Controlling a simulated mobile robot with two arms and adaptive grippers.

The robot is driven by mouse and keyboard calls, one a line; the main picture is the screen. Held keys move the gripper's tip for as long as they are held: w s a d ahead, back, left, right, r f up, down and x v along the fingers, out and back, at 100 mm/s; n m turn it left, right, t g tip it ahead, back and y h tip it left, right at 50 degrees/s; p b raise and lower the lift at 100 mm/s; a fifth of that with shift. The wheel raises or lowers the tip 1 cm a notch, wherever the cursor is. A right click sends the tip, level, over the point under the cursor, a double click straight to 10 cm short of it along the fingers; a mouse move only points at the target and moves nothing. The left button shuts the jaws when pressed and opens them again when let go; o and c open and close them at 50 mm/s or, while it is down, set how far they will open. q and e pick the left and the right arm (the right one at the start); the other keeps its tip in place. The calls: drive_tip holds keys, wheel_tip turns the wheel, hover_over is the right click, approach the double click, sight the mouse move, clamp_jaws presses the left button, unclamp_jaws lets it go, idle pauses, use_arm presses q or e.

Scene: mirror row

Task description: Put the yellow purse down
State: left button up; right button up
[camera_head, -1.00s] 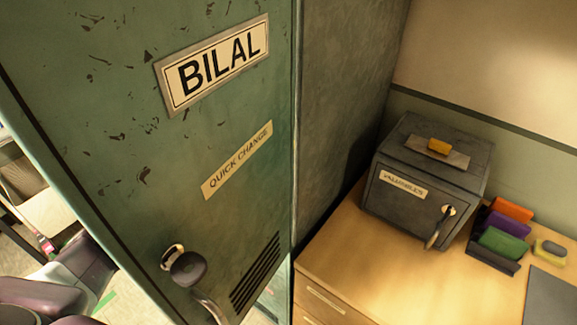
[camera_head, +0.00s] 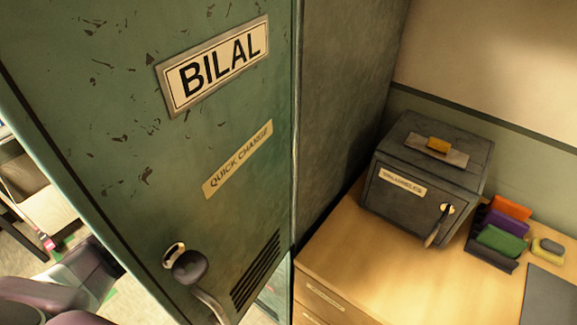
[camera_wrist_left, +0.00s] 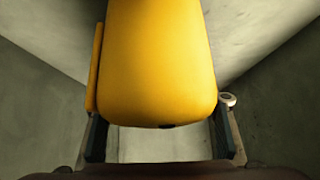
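The yellow purse (camera_wrist_left: 157,65) fills the upper middle of the left wrist view. My left gripper (camera_wrist_left: 162,138) has a finger on each side of it, close against its edges, and appears shut on it. A yellow strip runs along the purse's left side. Plain grey-green walls surround it. In the head view I see neither this purse nor the left gripper; only part of my arm shows at the lower left, beside the locker door. My right gripper is in no view.
A green locker door (camera_head: 130,150) marked BILAL, with a handle (camera_head: 190,267), blocks much of the head view.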

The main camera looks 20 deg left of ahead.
use_arm(q)
drive_tip(key=shift+s+a+r, duration=0.2)
drive_tip(key=shift+s+r, duration=0.1)
drive_tip(key=shift+r, duration=0.2)
drive_tip(key=b+v, duration=0.1)
drive_tip(key=v, duration=1)
drive_tip(key=shift+s, duration=0.1)
drive_tip(key=shift+f, duration=0.1)
